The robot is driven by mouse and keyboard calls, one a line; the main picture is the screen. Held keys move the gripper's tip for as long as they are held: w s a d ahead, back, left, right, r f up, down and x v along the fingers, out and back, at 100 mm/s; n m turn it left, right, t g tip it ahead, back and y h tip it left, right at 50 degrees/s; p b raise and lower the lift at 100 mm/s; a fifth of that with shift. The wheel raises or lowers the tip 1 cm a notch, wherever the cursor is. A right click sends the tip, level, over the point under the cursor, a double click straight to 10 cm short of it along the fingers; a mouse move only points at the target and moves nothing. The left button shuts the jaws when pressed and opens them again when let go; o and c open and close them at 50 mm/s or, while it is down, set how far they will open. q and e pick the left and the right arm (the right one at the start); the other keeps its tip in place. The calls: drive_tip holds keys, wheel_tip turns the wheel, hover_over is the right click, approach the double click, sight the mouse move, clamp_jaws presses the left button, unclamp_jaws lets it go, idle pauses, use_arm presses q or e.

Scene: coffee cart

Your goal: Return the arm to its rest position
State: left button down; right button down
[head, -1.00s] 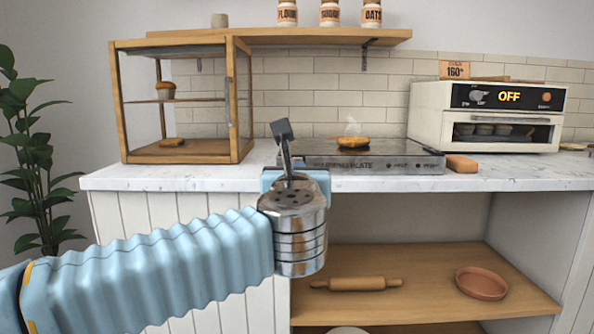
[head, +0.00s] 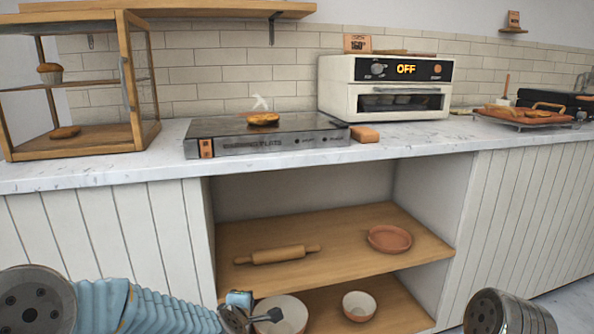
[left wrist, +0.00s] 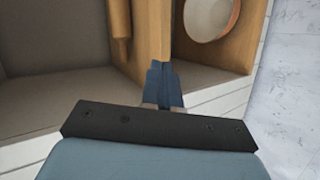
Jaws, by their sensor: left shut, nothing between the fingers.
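My left arm (head: 140,306) comes in low at the left of the head view. Its gripper (head: 272,315) is shut and empty, low in front of the open shelves below the counter. In the left wrist view the dark blue fingers (left wrist: 163,80) are together with nothing between them. The shelf wood and a round bowl (left wrist: 210,15) show beyond the fingertips. Of my right arm only a metal link (head: 508,313) shows at the bottom right of the head view; its gripper is out of view.
The marble counter (head: 420,137) carries a glass display case (head: 143,80), a warming plate (head: 265,140) with a pastry, and an oven (head: 385,88). The shelves hold a rolling pin (head: 277,255), a terracotta dish (head: 389,238) and bowls (head: 359,305). Floor (head: 575,300) is clear at right.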

use_arm(q)
drive_tip(key=s+f+m+g+h+p, duration=0.1)
drive_tip(key=s+f+m+g, duration=0.2)
drive_tip(key=s+f+m, duration=0.5)
drive_tip(key=s+f+m+g+h, duration=0.1)
drive_tip(key=s+f+g, duration=0.2)
drive_tip(key=s+f, duration=0.55)
drive_tip(key=s+d+f+m+g+h+p, duration=0.1)
drive_tip(key=s+f+m+g, duration=0.4)
drive_tip(key=s+f, duration=0.5)
drive_tip(key=shift+s+f+m, duration=0.15)
drive_tip(key=shift+s+m, duration=0.55)
drive_tip(key=shift+s, duration=0.55)
